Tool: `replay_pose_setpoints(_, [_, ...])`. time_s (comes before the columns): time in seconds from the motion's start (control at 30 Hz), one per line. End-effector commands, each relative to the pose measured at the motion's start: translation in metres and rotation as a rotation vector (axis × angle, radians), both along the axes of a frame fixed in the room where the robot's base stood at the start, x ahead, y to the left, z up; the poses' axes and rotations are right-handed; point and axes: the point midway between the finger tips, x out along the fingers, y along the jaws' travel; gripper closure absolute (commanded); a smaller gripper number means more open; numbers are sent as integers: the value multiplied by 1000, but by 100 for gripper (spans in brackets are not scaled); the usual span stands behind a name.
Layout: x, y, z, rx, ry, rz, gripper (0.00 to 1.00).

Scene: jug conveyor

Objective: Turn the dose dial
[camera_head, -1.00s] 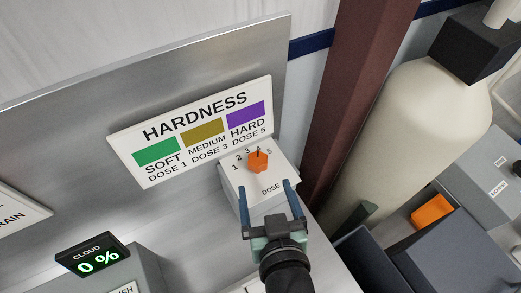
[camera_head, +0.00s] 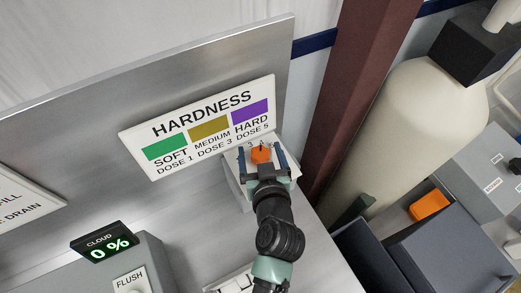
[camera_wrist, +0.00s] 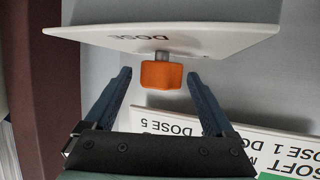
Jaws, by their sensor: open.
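The dose dial (camera_head: 261,154) is an orange knob on a pale box (camera_head: 231,184) below the hardness sign. My gripper (camera_head: 262,156) is open, with one blue finger on each side of the knob in the head view. In the wrist view, the orange knob (camera_wrist: 161,75) sits on a grey shaft at the plate marked DOSE (camera_wrist: 165,38). It lies between the two spread fingers of my gripper (camera_wrist: 160,78), with a gap on each side. In the head view my gripper hides most of the box's face and its numbers.
The hardness sign (camera_head: 203,127) stands just behind the dial, matching soft, medium and hard to doses 1, 3 and 5. A cloud display (camera_head: 104,247) reads 0 %. A brown post (camera_head: 345,85) and a cream tank (camera_head: 408,130) stand to the right.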

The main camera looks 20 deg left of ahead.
Motion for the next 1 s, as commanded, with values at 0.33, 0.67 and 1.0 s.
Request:
replay_pose_setpoints(0.33, [0, 0, 0, 1, -1, 0, 60])
replay_pose_setpoints(0.67, [0, 0, 1, 0, 0, -2, 97])
replay_pose_setpoints(1.0, [-1, 0, 5, 0, 1, -75, 97])
